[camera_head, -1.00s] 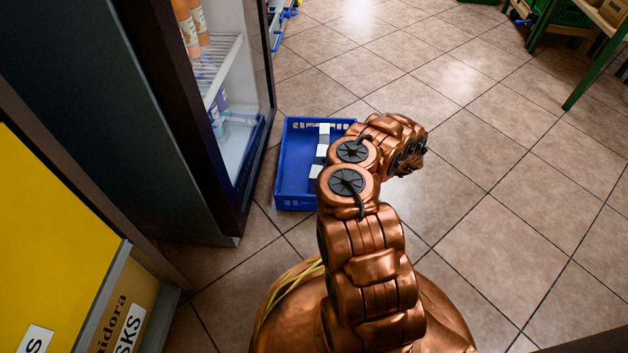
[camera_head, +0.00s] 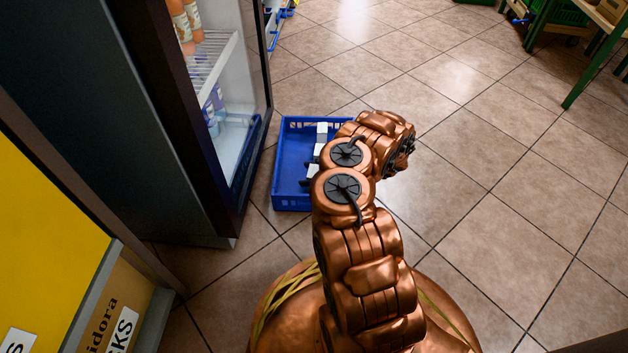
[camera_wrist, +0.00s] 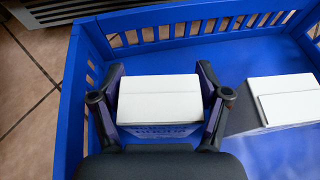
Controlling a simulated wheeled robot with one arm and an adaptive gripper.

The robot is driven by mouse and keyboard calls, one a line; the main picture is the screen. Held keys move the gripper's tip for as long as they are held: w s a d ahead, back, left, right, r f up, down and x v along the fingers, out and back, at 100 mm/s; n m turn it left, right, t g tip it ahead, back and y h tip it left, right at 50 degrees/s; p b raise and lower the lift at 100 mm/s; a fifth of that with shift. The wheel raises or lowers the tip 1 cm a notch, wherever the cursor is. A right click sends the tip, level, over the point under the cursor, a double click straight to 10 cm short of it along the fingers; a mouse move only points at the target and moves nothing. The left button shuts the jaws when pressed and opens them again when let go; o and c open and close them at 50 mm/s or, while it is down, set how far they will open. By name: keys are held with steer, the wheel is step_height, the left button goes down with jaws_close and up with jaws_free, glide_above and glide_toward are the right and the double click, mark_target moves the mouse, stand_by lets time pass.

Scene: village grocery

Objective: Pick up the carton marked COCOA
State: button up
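A white-topped carton with a purple side (camera_wrist: 160,98) stands in the blue crate, centred in the wrist view. In the head view, my gripper's dark fingers (camera_head: 308,171) show inside the crate on both sides of a white carton top (camera_head: 311,170), partly hidden by my arm.
The blue crate (camera_head: 291,200) stands on the tiled floor beside a glass-fronted fridge (camera_head: 232,140). Another white-topped carton (camera_wrist: 285,98) stands to the right in the wrist view. The slotted crate wall (camera_wrist: 190,28) is just beyond the fingers. Open floor lies to the right.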

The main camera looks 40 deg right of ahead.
steer(key=c, duration=0.8)
steer(key=shift+r, duration=0.1)
